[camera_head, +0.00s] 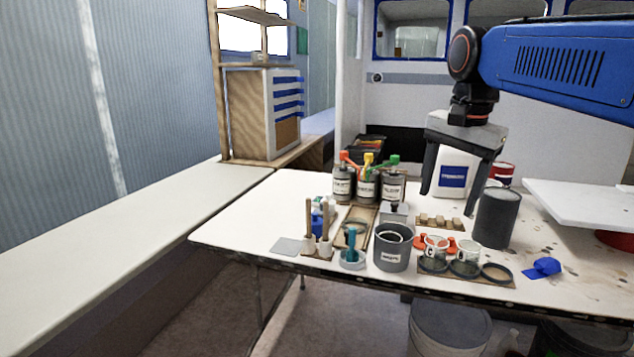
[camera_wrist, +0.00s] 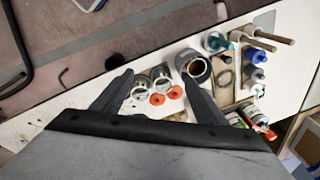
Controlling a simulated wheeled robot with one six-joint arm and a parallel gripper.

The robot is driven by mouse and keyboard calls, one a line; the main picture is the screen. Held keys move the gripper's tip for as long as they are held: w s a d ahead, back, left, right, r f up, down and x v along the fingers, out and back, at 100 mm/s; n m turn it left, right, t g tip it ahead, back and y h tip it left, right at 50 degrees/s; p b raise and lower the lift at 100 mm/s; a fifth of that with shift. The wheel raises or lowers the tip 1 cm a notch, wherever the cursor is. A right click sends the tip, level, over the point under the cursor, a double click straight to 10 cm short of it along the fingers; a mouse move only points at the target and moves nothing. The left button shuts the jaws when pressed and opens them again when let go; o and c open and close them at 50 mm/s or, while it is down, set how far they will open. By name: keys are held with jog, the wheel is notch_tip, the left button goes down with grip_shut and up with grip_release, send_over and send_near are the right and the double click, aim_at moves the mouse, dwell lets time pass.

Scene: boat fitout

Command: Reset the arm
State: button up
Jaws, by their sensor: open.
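My gripper (camera_head: 457,190) hangs from the blue arm above the back right part of the white worktable (camera_head: 225,232), fingers pointing down. Its two dark fingers are spread apart, with nothing seen held between them. In the wrist view my gripper (camera_wrist: 155,98) is also open, with glass jars (camera_wrist: 150,80), orange-red pieces and a grey pot (camera_wrist: 193,66) showing between and beyond the fingers. In the head view a white container with a blue label (camera_head: 454,174) stands behind the fingers, and a dark grey can (camera_head: 497,218) stands beside the right finger; I cannot tell whether they touch.
Labelled cans with coloured tops (camera_head: 367,184) stand at the table's back. A grey pot (camera_head: 393,250), glass jars (camera_head: 436,250) and a blue crumpled piece (camera_head: 541,268) are near the front. A raised white board (camera_head: 585,208) is at right. The long left bench (camera_head: 110,250) is clear.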

jog(key=s+d+f+n+t, duration=0.1)
jog(key=s+f+n, duration=0.3)
jog(key=s+f, duration=0.6)
jog(key=s+d+f+n+t, duration=0.1)
jog(key=s+d+f+n, duration=0.1)
jog(key=s+f+n, duration=0.3)
jog(key=s+f, duration=0.4)
jog(key=f, duration=0.5)
jog(key=shift+s+f+n+t, duration=0.3)
jog(key=shift+s+f+t, duration=0.05)
jog(key=shift+t, duration=0.05)
